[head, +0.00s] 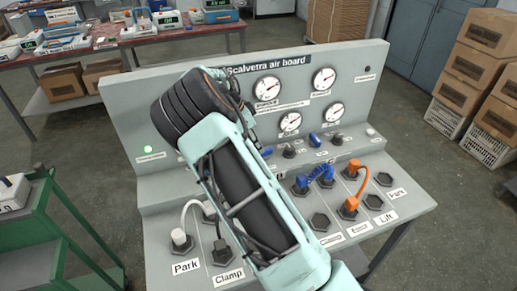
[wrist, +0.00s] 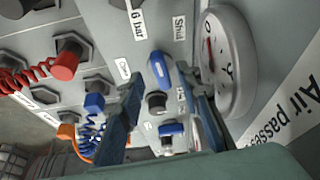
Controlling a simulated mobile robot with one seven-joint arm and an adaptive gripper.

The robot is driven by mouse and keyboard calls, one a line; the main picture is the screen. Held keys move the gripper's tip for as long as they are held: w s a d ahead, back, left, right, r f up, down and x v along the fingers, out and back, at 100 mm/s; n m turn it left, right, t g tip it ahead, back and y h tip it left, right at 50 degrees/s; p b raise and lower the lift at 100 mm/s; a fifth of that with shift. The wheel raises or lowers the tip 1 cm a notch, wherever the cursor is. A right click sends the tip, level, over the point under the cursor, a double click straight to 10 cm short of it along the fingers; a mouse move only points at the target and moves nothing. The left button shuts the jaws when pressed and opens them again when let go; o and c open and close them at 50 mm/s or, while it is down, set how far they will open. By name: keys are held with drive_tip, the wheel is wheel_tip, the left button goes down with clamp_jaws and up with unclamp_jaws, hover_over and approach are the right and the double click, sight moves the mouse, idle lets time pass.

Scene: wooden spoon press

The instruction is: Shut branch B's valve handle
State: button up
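In the wrist view a blue valve handle (wrist: 159,70) on a dark round hub lies between the fingertips of my gripper (wrist: 162,82). The two fingers are apart, one on each side of it; I cannot tell whether either touches it. A second blue handle (wrist: 172,128) lies just below it. A label reading "Shut" (wrist: 179,27) is above and right of the first handle. In the head view my pale arm hides the gripper and part of the valve row; a blue handle (head: 315,139) shows there. I cannot read which handle is branch B's.
The grey air board (head: 150,105) has several round gauges (head: 323,78) close by; one gauge (wrist: 228,62) is right beside my right finger. Orange (head: 362,187) and blue coiled (head: 313,178) hoses stand on the lower panel. A green cart (head: 40,235) is at left.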

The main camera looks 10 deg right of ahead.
drive_tip(key=v, duration=0.8)
drive_tip(key=shift+o, duration=0.6)
drive_tip(key=shift+r, duration=0.15)
